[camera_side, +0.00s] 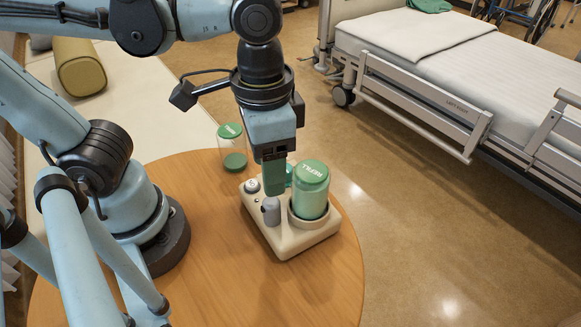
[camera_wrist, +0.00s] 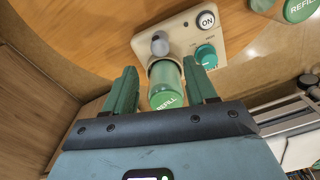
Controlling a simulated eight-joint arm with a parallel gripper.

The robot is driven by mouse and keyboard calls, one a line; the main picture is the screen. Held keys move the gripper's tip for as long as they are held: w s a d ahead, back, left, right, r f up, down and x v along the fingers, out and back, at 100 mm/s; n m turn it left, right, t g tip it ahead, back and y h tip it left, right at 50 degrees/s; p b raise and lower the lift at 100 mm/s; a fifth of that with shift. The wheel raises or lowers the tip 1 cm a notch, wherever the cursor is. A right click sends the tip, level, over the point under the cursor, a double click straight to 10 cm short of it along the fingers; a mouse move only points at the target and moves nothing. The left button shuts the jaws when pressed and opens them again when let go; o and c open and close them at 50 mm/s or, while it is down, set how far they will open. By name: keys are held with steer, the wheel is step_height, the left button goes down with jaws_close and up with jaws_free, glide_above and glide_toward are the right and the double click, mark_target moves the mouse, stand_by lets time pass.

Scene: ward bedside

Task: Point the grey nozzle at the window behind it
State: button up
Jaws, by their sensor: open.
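The grey nozzle (camera_side: 271,211) stands upright on the cream device base (camera_side: 284,243) on the round wooden table. It also shows in the wrist view (camera_wrist: 159,46); I cannot tell which way its outlet faces. A green-capped REFILL jar (camera_side: 311,192) sits in the base's round holder, right of the nozzle. My gripper (camera_side: 273,188) is pointed down above the base, close behind the nozzle in the side view. In the wrist view my gripper (camera_wrist: 160,68) has its green fingers apart, with the jar (camera_wrist: 164,83) showing between them. No window is clearly visible.
The base carries a white ON button (camera_side: 251,185) and a teal knob (camera_wrist: 206,56). A second REFILL jar (camera_side: 231,150) stands behind the base. The table's front (camera_side: 318,287) is clear. A bed (camera_side: 470,75) stands across the floor at the right.

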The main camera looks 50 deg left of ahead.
steer(key=shift+r, duration=1.9)
steer(key=w+a+f+n+t, duration=0.3)
steer(key=w+a+f+t, duration=0.2)
steer(key=a, duration=0.7)
steer(key=w+t, duration=0.2)
steer(key=w, duration=0.2)
steer(key=shift+w+f+n, duration=0.2)
steer(key=shift+w+n, duration=0.05)
steer(key=shift+n, duration=0.15)
steer(key=shift+o, duration=0.3)
